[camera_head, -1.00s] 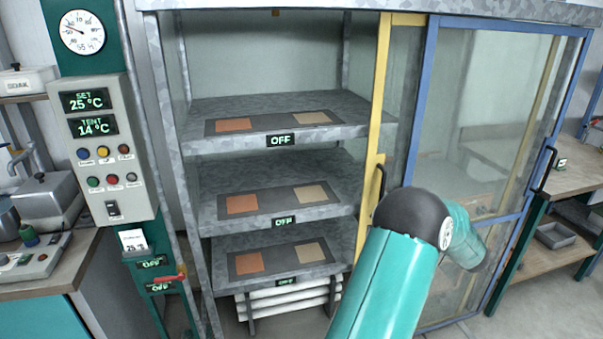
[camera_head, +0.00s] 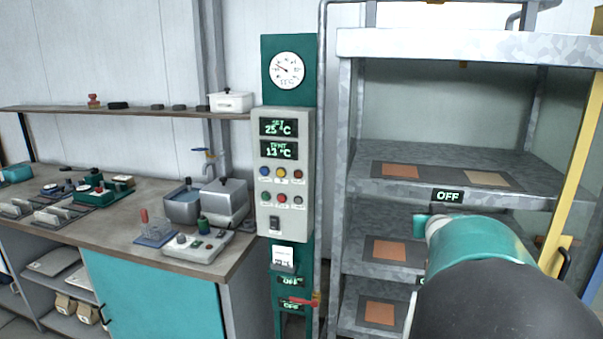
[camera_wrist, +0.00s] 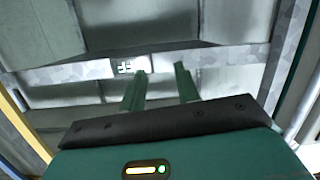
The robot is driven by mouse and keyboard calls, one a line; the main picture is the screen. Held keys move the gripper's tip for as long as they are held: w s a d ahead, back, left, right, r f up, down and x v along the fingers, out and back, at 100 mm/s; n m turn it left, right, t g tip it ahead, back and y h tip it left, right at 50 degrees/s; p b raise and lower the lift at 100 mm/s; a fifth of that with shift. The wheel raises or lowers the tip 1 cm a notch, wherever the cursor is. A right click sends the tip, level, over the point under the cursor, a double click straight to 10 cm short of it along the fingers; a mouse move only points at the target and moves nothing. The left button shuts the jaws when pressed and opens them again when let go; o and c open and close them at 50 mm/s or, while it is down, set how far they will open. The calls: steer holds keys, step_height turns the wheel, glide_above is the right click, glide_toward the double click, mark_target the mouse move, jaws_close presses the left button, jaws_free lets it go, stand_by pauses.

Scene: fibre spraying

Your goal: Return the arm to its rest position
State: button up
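My arm (camera_head: 480,250) shows at the lower right of the head view, green with a black joint, in front of the shelf cabinet. My gripper (camera_wrist: 160,82) shows in the wrist view with two green fingers apart and nothing between them. Beyond the fingers are a grey metal shelf edge (camera_wrist: 75,74) and a small lit label (camera_wrist: 130,65). In the head view the gripper's fingers cannot be made out.
The open cabinet (camera_head: 352,140) holds shelves with orange and tan plates. A control panel (camera_head: 283,175) reads SET 25 °C. To the left, a workbench (camera_head: 110,225) carries metal containers and small devices. A yellow door frame (camera_head: 578,170) stands at right.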

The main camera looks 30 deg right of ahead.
steer(key=w+a+f+n+g+y, duration=0.1)
steer(key=w+a+n+y, duration=0.15)
steer(key=a, duration=1.25)
steer(key=w+a+f+n+g+y, duration=0.1)
steer(key=a+y, duration=0.3)
steer(key=a, duration=1)
steer(key=s+a+f+n+g+y, duration=0.1)
steer(key=s+a+f+n+y, duration=0.1)
steer(key=s+a, duration=0.4)
steer(key=s+a+f+n+g+y, duration=0.2)
steer(key=s+a+f+y, duration=0.1)
steer(key=a, duration=1.2)
steer(key=s+f, duration=0.1)
steer(key=s, duration=0.1)
steer(key=shift+s+a+f, duration=0.2)
steer(key=shift+s+a, duration=0.15)
steer(key=shift+d, duration=0.25)
